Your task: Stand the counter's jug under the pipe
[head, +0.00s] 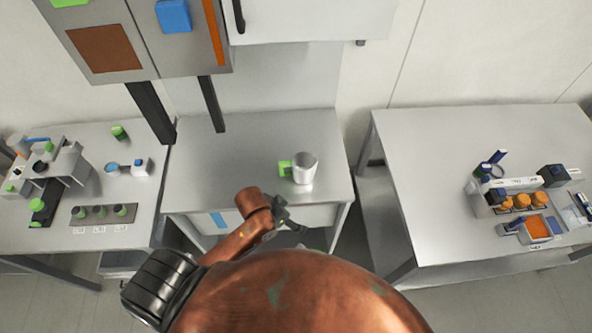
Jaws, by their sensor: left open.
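The jug (305,169), a silver-grey vessel with a bright green handle on its left, stands upright on the middle grey counter (230,155), toward its right side. My left gripper (291,221) is open and empty at the counter's front edge, below and slightly left of the jug in the picture, and apart from it. Part of it is hidden by my copper arm. A small grey stub (360,42) shows under the white wall cabinet; I cannot tell whether it is the pipe. My right gripper is not in view.
Wall cabinets (300,18) hang above the counter, with dark posts (211,104) reaching down. The left table (75,235) carries a machine and green-topped items. The right table (420,150) carries a rack with orange jars (521,201). The counter around the jug is clear.

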